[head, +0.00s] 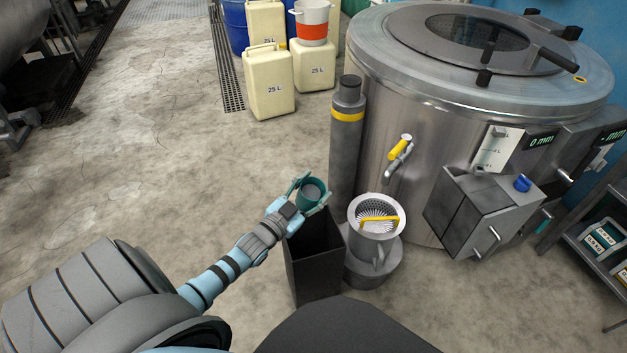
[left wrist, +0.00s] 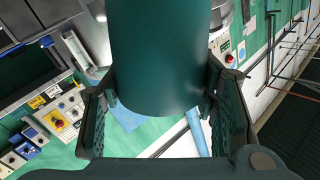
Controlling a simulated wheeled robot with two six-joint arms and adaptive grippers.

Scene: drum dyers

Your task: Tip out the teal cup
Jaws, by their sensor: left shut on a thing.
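The teal cup (head: 312,202) is held between the fingers of my left gripper (head: 308,193), over the back part of a dark, open-topped square bin (head: 312,268). In the head view its round rim faces up toward the camera, with a grey patch inside; I cannot tell its exact tilt or whether it holds anything. In the left wrist view the cup (left wrist: 160,60) fills the upper middle, with a finger pressed on each side. The bin's inside is dark. My right gripper is out of view.
A strainer-like metal pot (head: 376,222) with a yellow handle stands right of the bin. Behind are a grey post (head: 346,135), a large steel drum (head: 440,130) with a yellow-handled tap (head: 399,150), and cream canisters (head: 268,82). Floor to the left is clear.

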